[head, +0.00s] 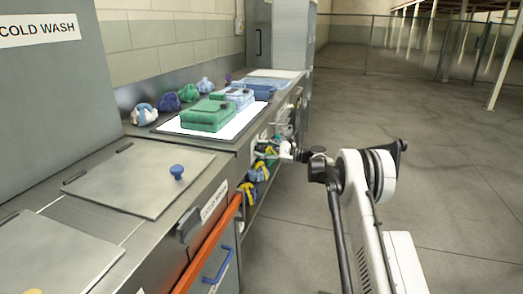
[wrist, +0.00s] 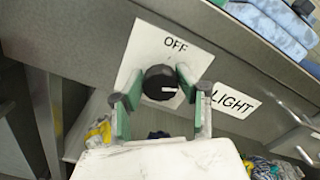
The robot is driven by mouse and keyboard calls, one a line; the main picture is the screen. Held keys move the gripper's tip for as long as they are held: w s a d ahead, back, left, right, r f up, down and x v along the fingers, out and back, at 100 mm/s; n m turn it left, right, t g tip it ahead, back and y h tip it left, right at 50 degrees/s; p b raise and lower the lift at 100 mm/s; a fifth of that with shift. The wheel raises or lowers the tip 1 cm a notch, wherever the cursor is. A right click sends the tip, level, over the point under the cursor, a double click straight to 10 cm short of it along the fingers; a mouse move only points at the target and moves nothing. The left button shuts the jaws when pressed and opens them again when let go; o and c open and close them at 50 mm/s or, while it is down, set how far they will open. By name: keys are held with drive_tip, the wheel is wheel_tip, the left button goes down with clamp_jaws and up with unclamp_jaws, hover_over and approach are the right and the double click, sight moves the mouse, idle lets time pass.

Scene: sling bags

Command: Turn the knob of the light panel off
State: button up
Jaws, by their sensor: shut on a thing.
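The light panel's black round knob (wrist: 159,82) sits on a white plate (wrist: 143,50) marked OFF above it. A white label reading LIGHT (wrist: 233,102) is to the right of the plate. A small pale mark on the knob points toward the right in the wrist view, not up at OFF. My gripper (wrist: 160,88) has its green fingers on either side of the knob and is shut on it. In the head view my gripper (head: 281,152) is at the counter's front face, and the knob cannot be made out there.
The metal counter (head: 135,140) runs along the left, with green and blue bags (head: 208,115) on a white lit surface. Blue and yellow bundles (head: 258,172) lie on a shelf below. Open floor (head: 440,180) is to the right.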

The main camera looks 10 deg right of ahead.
drive_tip(key=n, duration=0.7)
drive_tip(key=shift+s+f, duration=0.1)
drive_tip(key=n, duration=0.6)
drive_tip(key=shift+f+n, duration=0.1)
drive_tip(key=shift+n, duration=0.3)
drive_tip(key=o, duration=1.1)
drive_tip(key=v, duration=1.2)
